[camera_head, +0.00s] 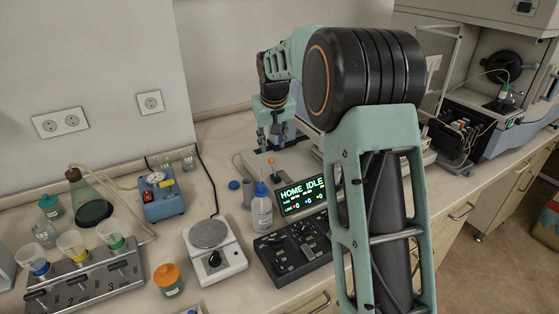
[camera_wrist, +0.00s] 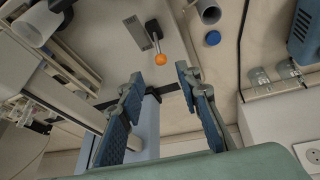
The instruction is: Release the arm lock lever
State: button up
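The knob appears just beyond the fingertips, near the middle of the gap. I cannot tell the exact distance to it.
A lit display (camera_head: 303,196), a black control panel (camera_head: 298,248), a dropper bottle (camera_head: 262,213) and a hotplate (camera_head: 214,250) stand in front of the base. A blue cap (camera_wrist: 213,38) lies beside the plate. My arm hides part of the bench at right.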

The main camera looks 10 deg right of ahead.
aim_at(272, 161)
jog(key=p+x, duration=0.1)
jog(key=x, duration=1)
jog(key=shift+r, duration=0.1)
jog(key=shift+c, duration=0.6)
grip_shut()
